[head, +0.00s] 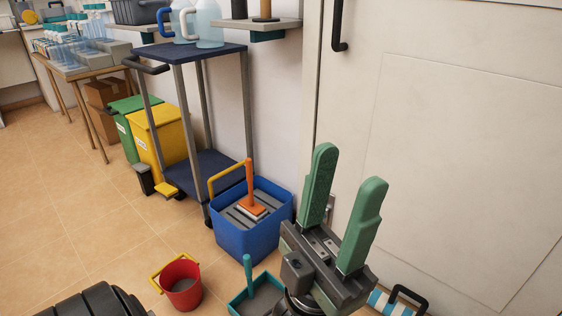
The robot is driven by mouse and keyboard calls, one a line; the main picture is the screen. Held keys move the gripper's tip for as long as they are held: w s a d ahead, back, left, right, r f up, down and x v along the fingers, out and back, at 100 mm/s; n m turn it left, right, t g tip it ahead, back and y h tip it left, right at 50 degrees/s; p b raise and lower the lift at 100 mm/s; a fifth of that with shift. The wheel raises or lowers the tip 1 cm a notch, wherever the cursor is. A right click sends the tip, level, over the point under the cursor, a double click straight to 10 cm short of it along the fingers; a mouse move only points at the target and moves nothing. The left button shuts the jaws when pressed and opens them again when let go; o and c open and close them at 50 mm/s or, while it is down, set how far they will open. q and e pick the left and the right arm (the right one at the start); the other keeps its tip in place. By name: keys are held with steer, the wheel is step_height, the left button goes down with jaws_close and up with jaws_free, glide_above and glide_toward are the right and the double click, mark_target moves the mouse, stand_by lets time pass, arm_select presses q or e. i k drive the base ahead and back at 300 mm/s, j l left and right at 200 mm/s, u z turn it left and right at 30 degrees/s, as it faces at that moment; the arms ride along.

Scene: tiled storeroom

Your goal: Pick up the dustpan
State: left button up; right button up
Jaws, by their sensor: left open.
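The dustpan (239,306) looks to be the teal, shallow, tray-like piece on the tiled floor at the bottom of the head view. A teal handle (248,272) stands upright from it. The frame's lower edge cuts it off, and my left gripper's wrist hides part of its right side. My left gripper (348,168) is open and empty, with its two green fingers apart and pointing up the picture in front of the white door. In the picture it is above and to the right of the dustpan, not touching it. My right gripper is not in view.
A blue bucket (246,240) with an orange-handled tool stands behind the dustpan. A red bucket (182,287) stands to its left. A cart (205,50), yellow bin (158,130) and green bin (125,122) line the wall. A striped item (378,299) lies lower right.

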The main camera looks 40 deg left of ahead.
mark_target(261, 294)
steer(key=u, duration=2.2)
steer(key=k+j, duration=0.35)
steer(key=k, duration=0.2)
